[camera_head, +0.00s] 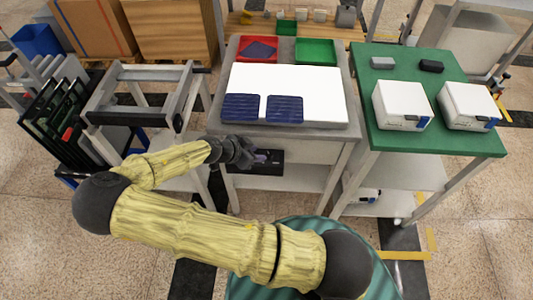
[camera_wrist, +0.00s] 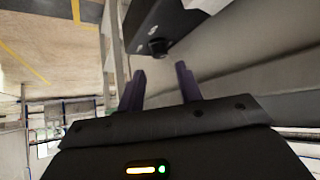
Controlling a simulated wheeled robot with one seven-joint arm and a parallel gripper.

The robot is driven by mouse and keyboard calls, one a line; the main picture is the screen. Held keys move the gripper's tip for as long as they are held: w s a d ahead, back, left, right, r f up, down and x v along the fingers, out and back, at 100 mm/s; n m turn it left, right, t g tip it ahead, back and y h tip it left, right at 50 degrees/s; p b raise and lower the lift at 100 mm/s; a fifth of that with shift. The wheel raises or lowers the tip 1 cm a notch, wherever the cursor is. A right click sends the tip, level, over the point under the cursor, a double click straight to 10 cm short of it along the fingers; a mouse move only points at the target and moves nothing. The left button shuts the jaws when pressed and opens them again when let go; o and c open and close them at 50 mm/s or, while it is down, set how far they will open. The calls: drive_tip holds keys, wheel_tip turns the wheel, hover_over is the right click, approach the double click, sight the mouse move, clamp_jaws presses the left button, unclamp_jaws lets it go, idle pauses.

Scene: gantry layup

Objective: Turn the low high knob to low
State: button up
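The low high knob (camera_wrist: 157,46) is a small dark knob on a black control box (camera_wrist: 172,22) in the wrist view. Small pale marks show on the box face near it, too small to read. In the head view the black box (camera_head: 270,171) hangs under the front edge of the grey table. My gripper (camera_wrist: 160,70) is open and empty, its two purple fingers apart. The knob appears just beyond the fingertips, between their lines; I see no contact. In the head view my gripper (camera_head: 268,157) is in front of the box and hides the knob.
The grey table (camera_head: 218,122) carries a white board (camera_head: 325,95) with two dark blue panels, and red and green trays. A green table (camera_head: 400,155) with white boxes stands right. A grey frame cart (camera_head: 100,103) stands left, close to my arm.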

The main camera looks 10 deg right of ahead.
sight(268, 154)
drive_tip(key=x, duration=0.6)
drive_tip(key=shift+d+f, duration=0.2)
drive_tip(key=shift+c, duration=0.2)
drive_tip(key=c, duration=0.6)
